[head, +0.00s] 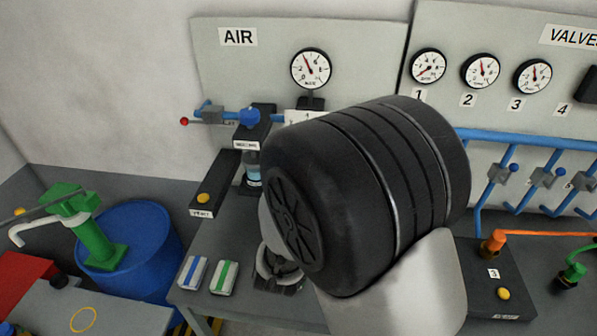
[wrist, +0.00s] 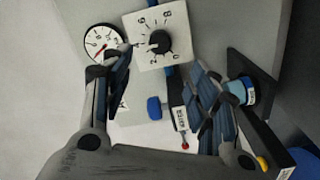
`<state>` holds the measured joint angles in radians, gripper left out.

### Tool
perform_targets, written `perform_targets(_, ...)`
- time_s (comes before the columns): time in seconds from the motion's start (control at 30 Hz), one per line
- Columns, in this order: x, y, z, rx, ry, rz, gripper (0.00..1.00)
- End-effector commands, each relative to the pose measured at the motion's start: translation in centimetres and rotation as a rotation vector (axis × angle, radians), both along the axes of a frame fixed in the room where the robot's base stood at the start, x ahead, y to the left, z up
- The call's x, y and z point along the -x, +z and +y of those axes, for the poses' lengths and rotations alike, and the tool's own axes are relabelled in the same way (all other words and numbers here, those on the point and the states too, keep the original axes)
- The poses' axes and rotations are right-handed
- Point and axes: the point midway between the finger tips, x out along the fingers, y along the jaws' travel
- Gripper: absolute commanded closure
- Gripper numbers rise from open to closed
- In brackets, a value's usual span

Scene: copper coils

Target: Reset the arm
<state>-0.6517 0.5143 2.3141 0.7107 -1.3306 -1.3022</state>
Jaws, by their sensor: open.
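My arm's large black joint (head: 360,190) and a pale link fill the middle of the head view and hide much of the bench behind. My gripper cannot be made out in the head view. In the wrist view my gripper (wrist: 160,65) is open, its two dark fingers spread apart with nothing held between them. A white dial plate with a black knob (wrist: 158,42) shows beyond the gap between the fingertips. A round gauge (wrist: 103,42) is just past the left finger.
The AIR panel (head: 270,75) with its gauge (head: 311,69) stands behind the arm. Blue valve pipes (head: 530,140) are at right. A blue drum (head: 135,250) with a green pump (head: 95,240) is at left. A black box with a yellow button (head: 203,198) sits on the bench.

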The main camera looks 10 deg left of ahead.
Motion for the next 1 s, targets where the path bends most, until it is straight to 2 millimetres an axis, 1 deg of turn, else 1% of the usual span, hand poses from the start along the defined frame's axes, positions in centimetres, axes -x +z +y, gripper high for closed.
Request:
perform_targets(0.37,-0.2,0.2,-0.1,-0.020,0.004,0.012,0.45)
perform_targets(0.47,-0.5,0.9,-0.8,-0.104,0.022,0.061,0.45)
perform_targets(0.53,-0.6,1.6,-1.4,-0.199,0.044,0.125,0.45)
perform_targets(0.63,0.1,2.9,-2.6,-0.362,0.075,0.246,0.45)
perform_targets(0.67,0.6,3.1,-3.1,-0.409,0.081,0.287,0.45)
perform_targets(0.77,2.8,4.0,-4.6,-0.545,0.087,0.422,0.45)
perform_targets(0.87,6.1,4.5,-6.5,-0.658,0.060,0.557,0.45)
perform_targets(0.97,10.2,4.7,-9.0,-0.750,-0.006,0.685,0.45)
perform_targets(1.0,12.0,4.7,-10.0,-0.782,-0.043,0.733,0.45)
